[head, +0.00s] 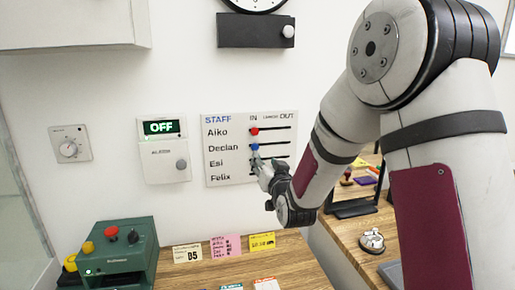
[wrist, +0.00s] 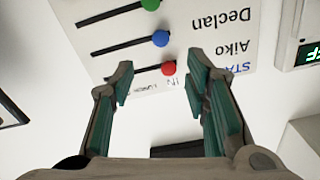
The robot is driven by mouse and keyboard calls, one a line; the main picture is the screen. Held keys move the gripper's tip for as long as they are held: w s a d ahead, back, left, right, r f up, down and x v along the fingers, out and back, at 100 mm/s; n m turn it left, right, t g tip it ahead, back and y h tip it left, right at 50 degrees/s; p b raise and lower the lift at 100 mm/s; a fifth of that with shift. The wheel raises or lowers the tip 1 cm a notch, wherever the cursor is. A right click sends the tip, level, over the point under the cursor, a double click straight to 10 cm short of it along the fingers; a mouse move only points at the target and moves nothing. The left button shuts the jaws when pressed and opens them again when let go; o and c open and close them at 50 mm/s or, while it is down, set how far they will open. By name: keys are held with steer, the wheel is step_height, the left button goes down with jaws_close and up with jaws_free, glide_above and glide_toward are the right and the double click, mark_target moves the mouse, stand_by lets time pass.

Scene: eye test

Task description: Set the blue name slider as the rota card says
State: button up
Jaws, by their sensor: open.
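The white staff board (head: 222,170) hangs on the wall with rows Aiko, Declan, Esi and Felix, headed IN, LUNCH and OUT. The blue slider (head: 254,147) is in Declan's row at the IN end of its slot; it also shows in the wrist view (wrist: 160,39). My gripper (head: 258,162) is open and empty in front of the board, below the blue slider in the head view. In the wrist view my fingers (wrist: 160,64) are spread apart, with the red slider between their tips in the picture. A pink card (head: 225,247) has several written lines, too small to read.
The red slider (head: 254,131) and green slider (wrist: 151,4) flank the blue one, also at IN. An alarm box (head: 163,150) reading OFF is left of the board. A cream card (head: 187,254), yellow card (head: 262,241) and green machine (head: 121,250) are on the wooden counter below.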

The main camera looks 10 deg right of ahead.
mark_target(256, 147)
steer(key=w, duration=1.2)
steer(key=shift+w+a, duration=0.1)
steer(key=shift+w, duration=0.05)
jaws_close()
